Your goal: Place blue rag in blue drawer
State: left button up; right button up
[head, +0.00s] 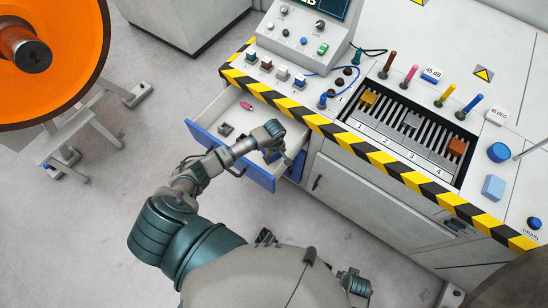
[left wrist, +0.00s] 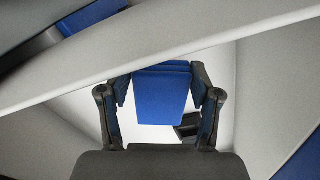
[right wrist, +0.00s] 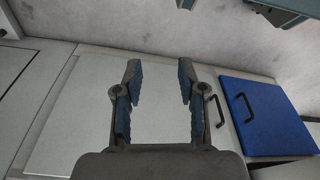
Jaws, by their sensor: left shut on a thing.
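The blue drawer (head: 205,133) is pulled out of the cabinet, with a white inside and blue front. My left gripper (head: 280,150) is over the right part of the drawer. In the left wrist view, my left gripper (left wrist: 160,95) is shut on the blue rag (left wrist: 160,95), a folded blue piece between its fingers. The white drawer inside shows behind it. In the head view the rag is mostly hidden by the gripper. My right gripper (right wrist: 158,95) is open and empty, facing the pale cabinet front, with a blue drawer front (right wrist: 265,115) to its right.
A small dark block (head: 226,130) and a pink item (head: 246,106) lie in the drawer. The striped cabinet edge (head: 320,125) is just behind the arm. A slotted rack (head: 400,140) and a light blue block (head: 494,188) are on the top. An orange wheel (head: 60,50) stands left.

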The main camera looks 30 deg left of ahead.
pick_arm(q)
jog(key=f, duration=0.1)
jog(key=a+f, duration=0.1)
jog(key=f, duration=0.2)
jog(key=shift+a+b, duration=0.35)
jog(key=shift+a, duration=0.25)
jog(key=shift+d, duration=0.15)
jog(key=o, duration=0.8)
jog(key=shift+d, duration=0.25)
jog(key=o, duration=0.3)
jog(key=shift+d+r, duration=0.1)
jog(key=shift+d, duration=0.2)
pick_arm(e)
jog(key=shift+w+a+r, duration=0.15)
jog(key=shift+r, duration=0.4)
jog(key=shift+w+a+r, duration=0.15)
jog(key=shift+r, duration=0.35)
